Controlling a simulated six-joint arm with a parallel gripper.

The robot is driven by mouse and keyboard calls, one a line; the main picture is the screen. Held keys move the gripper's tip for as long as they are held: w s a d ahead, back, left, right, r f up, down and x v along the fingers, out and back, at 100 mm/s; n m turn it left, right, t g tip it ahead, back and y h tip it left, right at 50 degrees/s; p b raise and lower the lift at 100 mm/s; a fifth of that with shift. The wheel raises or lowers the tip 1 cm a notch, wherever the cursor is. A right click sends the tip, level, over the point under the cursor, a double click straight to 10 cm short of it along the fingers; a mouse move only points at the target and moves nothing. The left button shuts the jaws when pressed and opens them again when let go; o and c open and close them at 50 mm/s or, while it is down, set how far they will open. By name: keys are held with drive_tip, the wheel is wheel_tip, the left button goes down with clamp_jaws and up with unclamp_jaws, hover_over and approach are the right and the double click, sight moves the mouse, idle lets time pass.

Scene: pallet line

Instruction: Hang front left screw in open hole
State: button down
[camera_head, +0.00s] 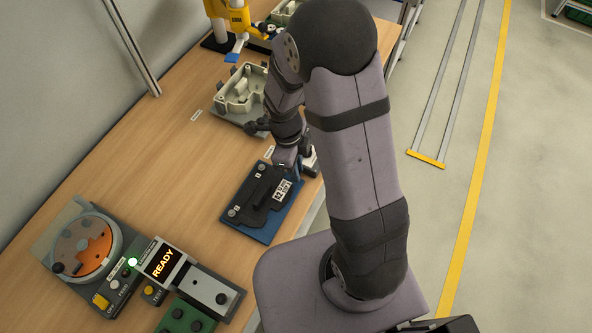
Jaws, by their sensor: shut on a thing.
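A blue pallet (245,232) lies on the wooden table and carries a black cover plate (256,204) with a white label. Two round pale spots, which look like screw heads or holes, show on the cover's left side, one near its front left corner (233,211) and one near its back left corner (258,174). My gripper (296,176) points down over the pallet's back right corner. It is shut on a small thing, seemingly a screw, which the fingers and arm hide. The cover's back right corner is partly hidden too, so I cannot tell whether the screw touches it.
A screw feeder with an orange disc (92,248) stands front left, beside a display reading READY (163,262). A grey block (217,291) and a green block (183,318) stand at the front. A pale housing (240,92) and a yellow machine (231,17) stand behind. Table left of the pallet is clear.

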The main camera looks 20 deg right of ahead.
wheel_tip(320, 180, up, 9)
drive_tip(key=b, duration=0.2)
idle(0.3)
drive_tip(key=w+a+r+n+t, duration=0.1)
drive_tip(key=w+a+n, duration=0.4)
drive_tip(key=a+n, duration=0.6)
drive_tip(key=w+a+r+n+t, duration=0.1)
drive_tip(key=w+a+n, duration=0.4)
drive_tip(key=a, duration=1.1)
drive_tip(key=s+a+n+y+b, duration=0.1)
drive_tip(key=s+a+n, duration=0.85)
drive_tip(key=a, duration=0.45)
drive_tip(key=s+a+n+y+b, duration=0.1)
drive_tip(key=s+a+n, duration=0.7)
drive_tip(key=a+n, duration=0.45)
drive_tip(key=shift+m, duration=0.9)
drive_tip(key=shift+w+a+f+p, duration=0.15)
drive_tip(key=shift+f+p, duration=0.4)
drive_tip(key=shift+f, duration=0.9)
drive_tip(key=shift+s+a+f+p, duration=0.1)
drive_tip(key=shift+a+f+p, duration=0.35)
drive_tip(key=shift+f, duration=1.05)
drive_tip(key=shift+w+a+f+p, duration=0.1)
drive_tip(key=shift+f+p, duration=0.6)
drive_tip(key=shift+f, duration=1.35)
drive_tip(key=shift+f, duration=0.1)
